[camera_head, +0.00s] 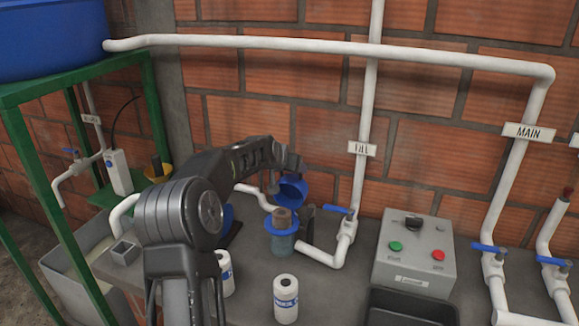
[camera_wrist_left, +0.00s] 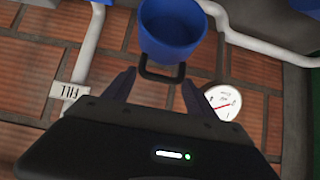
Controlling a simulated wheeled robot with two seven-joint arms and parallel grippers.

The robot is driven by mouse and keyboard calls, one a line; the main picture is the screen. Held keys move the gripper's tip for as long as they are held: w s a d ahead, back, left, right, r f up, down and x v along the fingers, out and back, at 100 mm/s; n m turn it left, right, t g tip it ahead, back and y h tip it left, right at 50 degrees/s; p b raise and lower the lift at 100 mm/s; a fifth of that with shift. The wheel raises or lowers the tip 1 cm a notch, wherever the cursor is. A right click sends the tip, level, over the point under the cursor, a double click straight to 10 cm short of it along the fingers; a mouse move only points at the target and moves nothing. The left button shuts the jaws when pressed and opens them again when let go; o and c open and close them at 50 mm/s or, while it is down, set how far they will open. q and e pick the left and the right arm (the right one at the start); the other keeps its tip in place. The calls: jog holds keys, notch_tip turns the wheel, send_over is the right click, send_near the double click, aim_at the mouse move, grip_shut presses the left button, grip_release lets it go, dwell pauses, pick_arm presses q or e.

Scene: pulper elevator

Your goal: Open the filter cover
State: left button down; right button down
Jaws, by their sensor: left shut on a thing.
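The blue filter cover (camera_head: 291,191) is a hollow cup, tilted and apart from the filter housing, above and behind it. The filter housing (camera_head: 281,243) stands on the counter with a blue rim and a brown cartridge (camera_head: 282,217) exposed at its top. My left gripper (camera_head: 293,167) reaches over from the left and is shut on the cover's black handle. In the left wrist view the cover (camera_wrist_left: 172,32) hangs beyond the fingers, with its black handle (camera_wrist_left: 160,76) between the fingertips of the gripper (camera_wrist_left: 160,84). My right gripper is not in view.
A white pipe with a blue valve handle (camera_head: 337,209) stands just right of the housing. A grey control box (camera_head: 413,254) sits further right. Two white bottles (camera_head: 286,299) stand in front. A round gauge (camera_wrist_left: 223,102) shows in the left wrist view.

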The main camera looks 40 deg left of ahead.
pick_arm(q)
jog(key=shift+w+a+r, duration=0.1)
jog(key=shift+w+r, duration=0.1)
jog(key=shift+r, duration=0.35)
jog(key=c, duration=0.7)
grip_release()
jog(key=o, duration=0.3)
jog(key=shift+f, duration=0.1)
jog(key=shift+o, duration=0.5)
jog(key=shift+s+f, duration=0.1)
jog(key=shift+f, duration=0.1)
jog(key=shift+s+d+r+b, duration=0.2)
jog(key=shift+s+r+b, duration=0.1)
jog(key=shift+s, duration=0.15)
jog(key=b+v, duration=0.1)
jog(key=v, duration=0.5)
jog(key=shift+s+r+b, duration=0.2)
jog(key=shift+r+b, duration=0.05)
jog(key=shift+b, duration=0.15)
jog(key=shift+d, duration=0.15)
